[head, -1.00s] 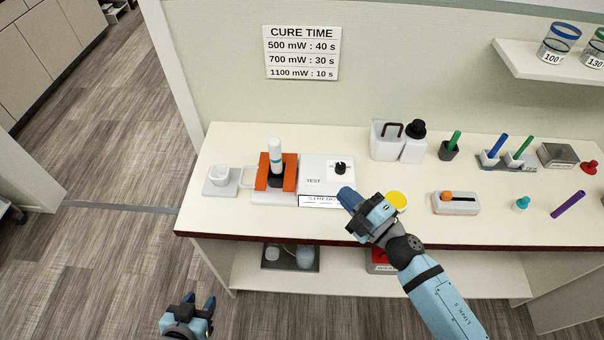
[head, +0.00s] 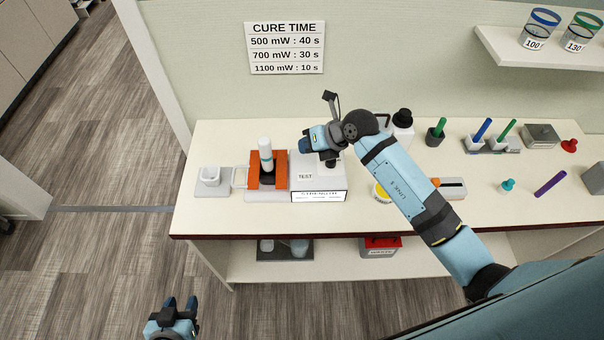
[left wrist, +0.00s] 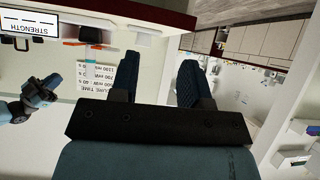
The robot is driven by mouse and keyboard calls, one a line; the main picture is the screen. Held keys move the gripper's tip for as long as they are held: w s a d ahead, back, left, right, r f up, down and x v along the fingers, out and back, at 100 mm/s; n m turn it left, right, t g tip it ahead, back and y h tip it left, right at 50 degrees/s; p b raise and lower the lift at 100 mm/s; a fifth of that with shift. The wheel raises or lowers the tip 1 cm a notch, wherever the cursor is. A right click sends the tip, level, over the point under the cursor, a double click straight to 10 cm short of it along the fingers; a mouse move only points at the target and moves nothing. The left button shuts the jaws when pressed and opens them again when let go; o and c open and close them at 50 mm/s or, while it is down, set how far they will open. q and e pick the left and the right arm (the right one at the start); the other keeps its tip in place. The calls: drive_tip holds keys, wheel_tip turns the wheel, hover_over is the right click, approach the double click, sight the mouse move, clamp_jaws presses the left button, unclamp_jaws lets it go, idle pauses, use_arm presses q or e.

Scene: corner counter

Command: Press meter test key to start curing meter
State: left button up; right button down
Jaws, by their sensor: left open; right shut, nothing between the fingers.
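The white meter (head: 318,183) stands on the counter, with a TEST label (head: 305,176) and a STRENGTH display (head: 319,196) on its front; no reading is legible. A white curing light (head: 265,150) stands upright at the orange block (head: 281,168) on the meter's left. My right gripper (head: 305,145) is shut and empty, above the back left of the meter; its arm covers part of the meter and its dark knob (head: 331,162). My left gripper (head: 181,302) is open and empty, low in front of the counter; its fingers (left wrist: 158,80) show in the left wrist view.
A yellow disc (head: 381,192) is partly under my right arm. Several holders and pens stand to the right. A cure time sign (head: 286,47) hangs on the wall.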

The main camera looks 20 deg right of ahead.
drive_tip(key=shift+f, duration=0.15)
drive_tip(key=b, duration=0.4)
hover_over(307, 175)
wheel_tip(307, 175, down, 8)
drive_tip(key=shift+r, duration=0.1)
drive_tip(key=shift+f+b, duration=0.35)
drive_tip(key=shift+f, duration=0.05)
idle(1.2)
idle(0.5)
drive_tip(key=shift+f, duration=0.4)
